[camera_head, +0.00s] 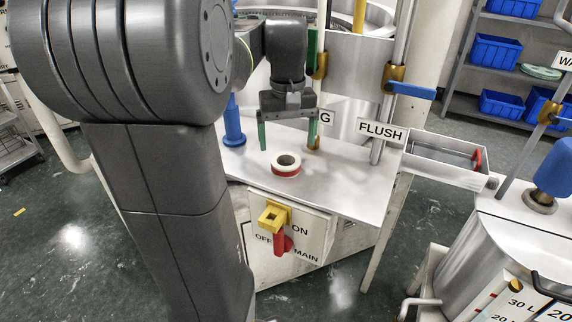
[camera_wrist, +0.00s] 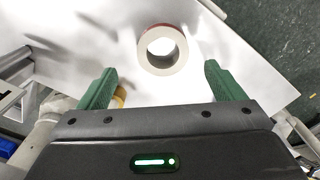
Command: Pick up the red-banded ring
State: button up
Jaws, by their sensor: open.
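The red-banded ring (camera_head: 286,170) lies flat on the metal shelf (camera_head: 345,185), near its front edge. It is white on top with a red band around its lower side. My gripper (camera_head: 287,146) is open and empty, with its green fingers pointing down above and behind the ring in the head view. In the wrist view the ring (camera_wrist: 162,50) lies beyond the fingertips, between their lines, with its red side partly showing at the far rim. My gripper (camera_wrist: 158,80) does not touch it there.
A blue-handled post (camera_head: 233,125) stands left of the ring. Vertical pipes and a blue lever (camera_head: 411,91) rise behind and right. A switch box (camera_head: 290,235) with a red handle sits below the shelf edge. The shelf right of the ring is bare.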

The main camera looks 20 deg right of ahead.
aim_at(286, 155)
jog(key=f, duration=0.5)
jog(key=shift+a+f, duration=0.15)
jog(key=shift+a, duration=0.1)
jog(key=c, duration=1.3)
